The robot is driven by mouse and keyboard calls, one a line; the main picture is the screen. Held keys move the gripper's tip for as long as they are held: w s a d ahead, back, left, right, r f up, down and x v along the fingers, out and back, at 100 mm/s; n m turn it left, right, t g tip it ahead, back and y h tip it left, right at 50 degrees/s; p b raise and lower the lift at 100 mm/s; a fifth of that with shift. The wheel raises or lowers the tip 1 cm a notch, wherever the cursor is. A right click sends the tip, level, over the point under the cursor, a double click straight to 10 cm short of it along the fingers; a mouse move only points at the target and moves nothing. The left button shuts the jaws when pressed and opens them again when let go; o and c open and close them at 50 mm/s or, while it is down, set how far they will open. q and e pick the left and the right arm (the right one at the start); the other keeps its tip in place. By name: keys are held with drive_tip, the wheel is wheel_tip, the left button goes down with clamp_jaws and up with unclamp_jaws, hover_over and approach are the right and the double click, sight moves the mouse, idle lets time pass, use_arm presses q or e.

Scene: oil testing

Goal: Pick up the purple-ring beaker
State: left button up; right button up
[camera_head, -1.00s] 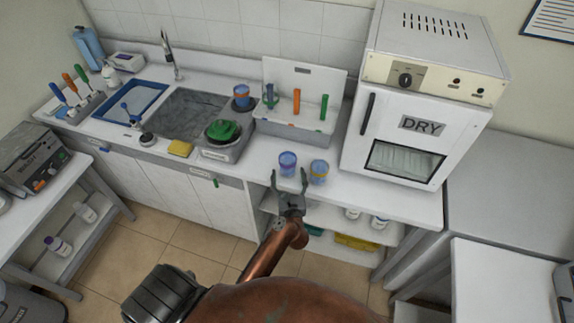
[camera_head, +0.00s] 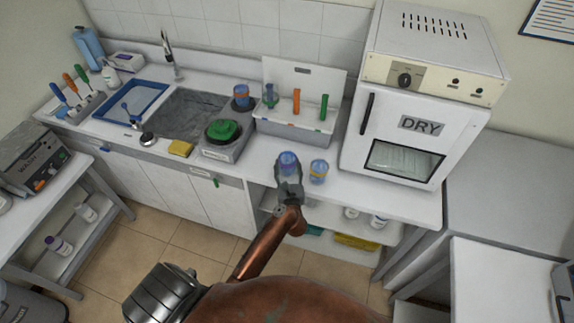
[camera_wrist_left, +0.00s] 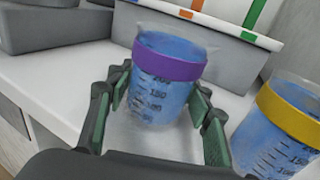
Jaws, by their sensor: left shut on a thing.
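The purple-ring beaker (camera_head: 288,161) stands upright on the white counter near its front edge. In the left wrist view the purple-ring beaker (camera_wrist_left: 166,82) is clear with a purple band near the rim, blue contents and printed volume marks. My left gripper (camera_head: 289,178) reaches it from the front. In the left wrist view its fingers (camera_wrist_left: 157,112) lie on both sides of the beaker, closed on its body below the purple band. The yellow-ring beaker (camera_head: 318,171) stands just to the right, apart from the gripper. My right gripper is not in view.
The white DRY oven (camera_head: 415,120) stands to the right of the beakers. A rack with coloured tubes (camera_head: 298,133) is behind. A grey device with a green item (camera_head: 222,131) and a yellow sponge (camera_head: 181,148) are to the left, near the sink (camera_head: 186,115).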

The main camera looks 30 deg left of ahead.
use_arm(q)
drive_tip(key=c, duration=0.5)
